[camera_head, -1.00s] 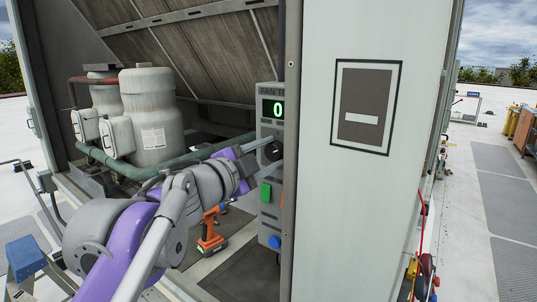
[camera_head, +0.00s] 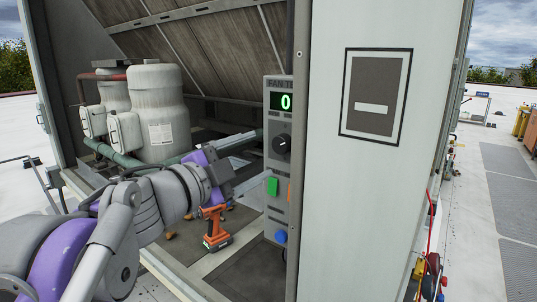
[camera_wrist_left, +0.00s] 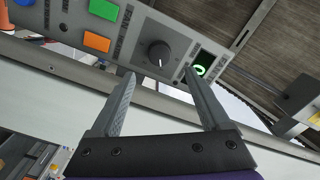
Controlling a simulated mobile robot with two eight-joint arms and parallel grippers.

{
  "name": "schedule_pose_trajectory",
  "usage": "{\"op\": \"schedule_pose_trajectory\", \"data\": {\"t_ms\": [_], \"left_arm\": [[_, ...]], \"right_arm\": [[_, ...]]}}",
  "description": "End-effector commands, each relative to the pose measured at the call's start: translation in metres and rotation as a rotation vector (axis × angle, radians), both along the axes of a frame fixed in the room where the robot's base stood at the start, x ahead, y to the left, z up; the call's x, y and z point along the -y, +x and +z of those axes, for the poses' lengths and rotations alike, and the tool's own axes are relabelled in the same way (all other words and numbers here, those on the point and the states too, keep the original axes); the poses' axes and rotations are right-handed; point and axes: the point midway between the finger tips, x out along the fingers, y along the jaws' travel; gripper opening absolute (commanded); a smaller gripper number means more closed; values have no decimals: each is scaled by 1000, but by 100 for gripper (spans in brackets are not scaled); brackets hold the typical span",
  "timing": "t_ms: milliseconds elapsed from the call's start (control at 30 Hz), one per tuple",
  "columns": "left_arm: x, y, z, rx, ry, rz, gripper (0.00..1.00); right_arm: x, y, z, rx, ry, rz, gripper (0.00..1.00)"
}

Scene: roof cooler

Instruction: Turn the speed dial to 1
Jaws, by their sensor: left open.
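The speed dial (camera_head: 282,143) is a round black knob on the grey fan test panel (camera_head: 271,224). A green display (camera_head: 282,102) above it reads 0. My left gripper (camera_head: 244,158) is open and empty, to the left of the panel and apart from the dial. In the left wrist view the dial (camera_wrist_left: 159,54) shows whole, with a white pointer mark, beyond and between the spread fingers of my left gripper (camera_wrist_left: 157,88). The display (camera_wrist_left: 202,66) sits beside it there, behind the right finger. My right gripper is not in view.
A green button (camera_head: 272,186) and a blue one (camera_head: 280,237) sit below the dial. The white cabinet panel (camera_head: 345,215) stands close on the right. An orange drill (camera_head: 215,229) stands on the cabinet floor; grey tanks (camera_head: 158,108) are behind left.

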Motion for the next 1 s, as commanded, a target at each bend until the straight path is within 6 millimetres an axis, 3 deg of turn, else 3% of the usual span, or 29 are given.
{"op": "schedule_pose_trajectory", "data": {"t_ms": [100, 300, 633, 733, 867, 1000], "left_arm": [[-13, -16, -1, -1, 1, 4, 80], [-20, -28, 0, 1, 1, 0, 80], [-22, -28, 0, 0, -3, 5, 80], [-32, -22, -7, -3, -36, 67, 80], [-75, -6, -42, -43, -154, 287, 80], [-136, -8, -126, -193, -323, 597, 80]], "right_arm": [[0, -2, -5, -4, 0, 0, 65], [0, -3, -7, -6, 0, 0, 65], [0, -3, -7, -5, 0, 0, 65], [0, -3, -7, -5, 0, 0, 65], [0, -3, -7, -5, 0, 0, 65], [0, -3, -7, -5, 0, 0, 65]]}}
